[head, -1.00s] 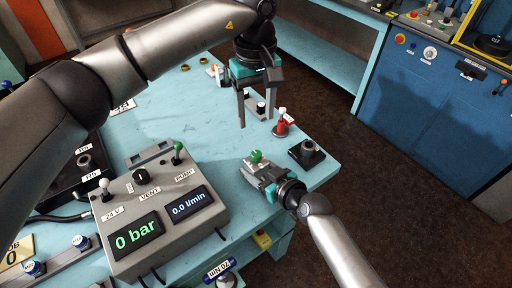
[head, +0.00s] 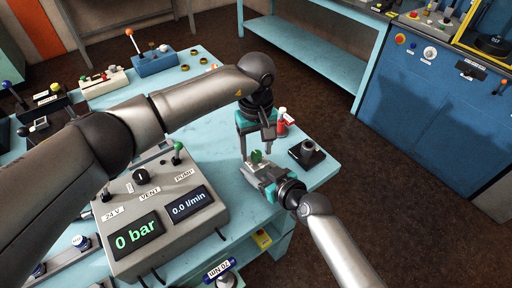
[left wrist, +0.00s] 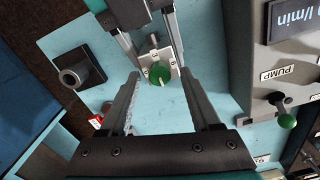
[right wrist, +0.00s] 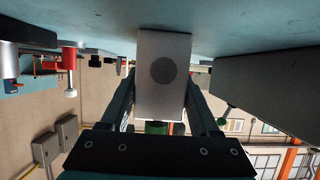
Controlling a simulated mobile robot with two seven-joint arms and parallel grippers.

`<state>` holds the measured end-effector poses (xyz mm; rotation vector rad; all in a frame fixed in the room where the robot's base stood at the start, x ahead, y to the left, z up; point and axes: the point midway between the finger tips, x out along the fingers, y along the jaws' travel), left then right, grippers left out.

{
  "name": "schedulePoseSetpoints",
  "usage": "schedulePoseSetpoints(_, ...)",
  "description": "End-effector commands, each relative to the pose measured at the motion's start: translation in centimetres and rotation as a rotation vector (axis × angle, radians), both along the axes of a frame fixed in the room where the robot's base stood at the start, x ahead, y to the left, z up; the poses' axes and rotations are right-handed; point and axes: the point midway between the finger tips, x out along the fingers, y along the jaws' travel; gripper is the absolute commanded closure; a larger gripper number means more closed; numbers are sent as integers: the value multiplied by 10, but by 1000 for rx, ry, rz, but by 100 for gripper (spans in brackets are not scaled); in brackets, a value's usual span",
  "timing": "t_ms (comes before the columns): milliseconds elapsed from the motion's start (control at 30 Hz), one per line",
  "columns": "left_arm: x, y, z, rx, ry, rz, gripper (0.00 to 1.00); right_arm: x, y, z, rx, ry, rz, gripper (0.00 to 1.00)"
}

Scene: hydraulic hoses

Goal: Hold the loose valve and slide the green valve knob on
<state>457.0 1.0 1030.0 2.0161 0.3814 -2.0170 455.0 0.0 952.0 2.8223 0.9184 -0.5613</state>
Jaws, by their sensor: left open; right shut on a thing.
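The loose valve (left wrist: 153,56) is a pale grey metal block near the front right of the table. My right gripper (head: 262,173) is shut on it; the block also fills the middle of the right wrist view (right wrist: 163,90). The green valve knob (head: 257,156) is at the block, and in the left wrist view the knob (left wrist: 159,75) overlaps one edge of it. How far it sits on the valve cannot be told. My left gripper (head: 257,150) is open above the valve, its fingers on either side of the knob in the left wrist view, with gaps visible.
A black socket stand (head: 307,153) is just right of the valve, near the table edge. A red object with a pale top (head: 282,122) stands behind it. The grey control box (head: 165,220) with a green-tipped lever (head: 177,150) is to the left.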

Motion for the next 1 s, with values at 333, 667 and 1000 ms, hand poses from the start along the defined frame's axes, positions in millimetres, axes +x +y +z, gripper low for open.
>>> schedulePoseSetpoints(333,0,0,-1,0,-1,-1,46,0,0,-1,-1,2,0,100)
schedulePoseSetpoints(667,0,0,0,0,-1,0,84,0,0,-1,-1,2,0,100)
schedulePoseSetpoints(1000,0,0,0,0,-1,0,100,0,0,-1,-1,2,0,100)
